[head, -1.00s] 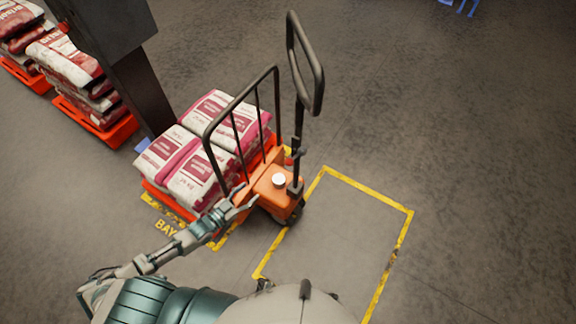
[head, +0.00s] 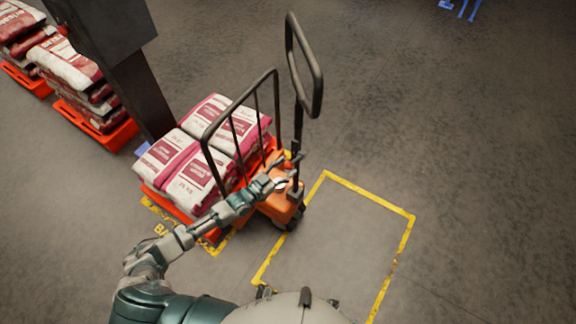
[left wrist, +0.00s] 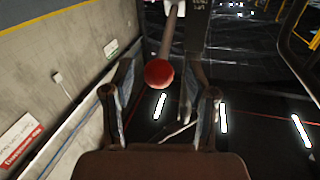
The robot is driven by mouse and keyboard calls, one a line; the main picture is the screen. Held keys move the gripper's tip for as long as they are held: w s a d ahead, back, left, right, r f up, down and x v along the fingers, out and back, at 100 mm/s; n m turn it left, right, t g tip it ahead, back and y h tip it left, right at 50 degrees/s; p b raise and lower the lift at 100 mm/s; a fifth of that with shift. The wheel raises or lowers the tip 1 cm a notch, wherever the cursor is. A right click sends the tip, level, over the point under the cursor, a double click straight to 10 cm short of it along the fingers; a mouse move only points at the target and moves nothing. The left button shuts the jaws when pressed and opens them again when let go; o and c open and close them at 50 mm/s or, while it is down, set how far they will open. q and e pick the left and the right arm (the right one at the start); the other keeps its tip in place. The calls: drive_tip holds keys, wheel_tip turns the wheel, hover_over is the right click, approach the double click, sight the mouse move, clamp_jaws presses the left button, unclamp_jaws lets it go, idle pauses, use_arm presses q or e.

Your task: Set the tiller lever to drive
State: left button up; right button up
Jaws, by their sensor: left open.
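The pallet truck's tiller (head: 299,120) stands upright with a black loop handle (head: 304,65) at its top. A small red knob (head: 287,154) shows low beside the tiller, partly hidden by my gripper. In the left wrist view the lever's round red knob (left wrist: 159,74) sits on a grey rod, between and ahead of my open fingers. My left gripper (head: 287,171) is at the tiller's lower part, above the orange truck body (head: 280,207). In the left wrist view my left gripper (left wrist: 161,98) is open and empty. I cannot tell whether it touches the lever.
A black guard frame (head: 243,95) stands between the tiller and the stacked sacks (head: 185,165). A dark post (head: 138,90) and more sack pallets (head: 90,120) are at left. The yellow-marked floor bay (head: 400,245) and the floor to the right are clear.

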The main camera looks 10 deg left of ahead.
use_arm(q)
drive_tip(key=shift+w+d, duration=0.35)
drive_tip(key=shift+w, duration=0.05)
drive_tip(key=shift+w+d, duration=0.2)
drive_tip(key=shift+w, duration=0.05)
drive_tip(key=shift+c, duration=1)
drive_tip(key=shift+a, duration=0.1)
clamp_jaws()
use_arm(e)
drive_tip(key=shift+d+r, duration=0.1)
drive_tip(key=shift+s, duration=0.1)
